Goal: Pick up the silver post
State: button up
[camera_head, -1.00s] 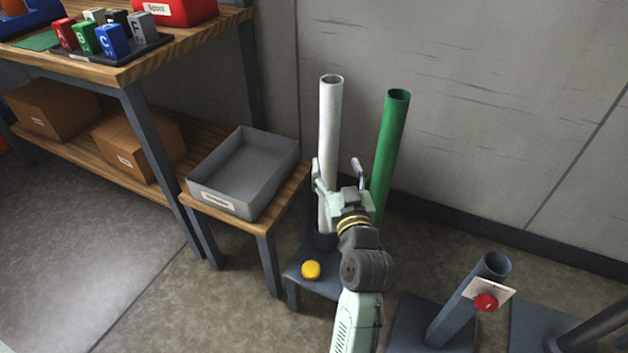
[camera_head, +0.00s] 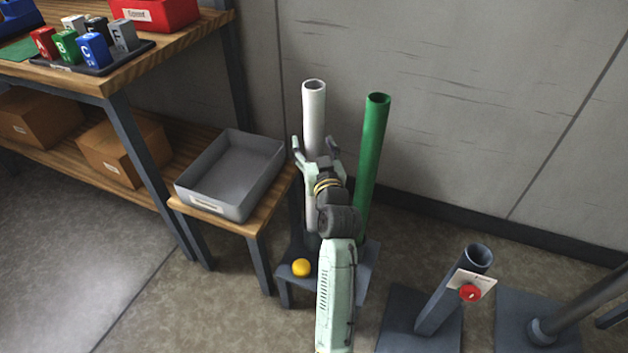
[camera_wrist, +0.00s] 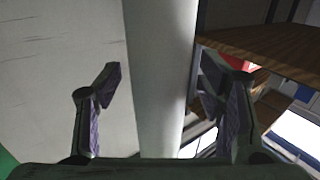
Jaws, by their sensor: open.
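The silver post (camera_head: 314,108) is a pale, hollow tube standing upright on a low dark stand (camera_head: 355,278) near the wall. My gripper (camera_head: 315,142) is open, with its two fingers on either side of the post in the head view. In the wrist view the post (camera_wrist: 160,70) runs upright between my open fingers (camera_wrist: 160,103), with gaps visible on both sides. My arm hides part of the post's lower length and its foot in the head view.
A green post (camera_head: 373,150) stands close to the right. A grey tray (camera_head: 195,200) sits on a small wooden table to the left. A yellow ball-like thing (camera_head: 301,267) is on the low stand. A tilted blue-grey tube (camera_head: 440,305) stands at lower right.

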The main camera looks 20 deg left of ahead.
grip_shut()
dwell(0.8)
jog(key=shift+r, duration=0.1)
dwell(0.4)
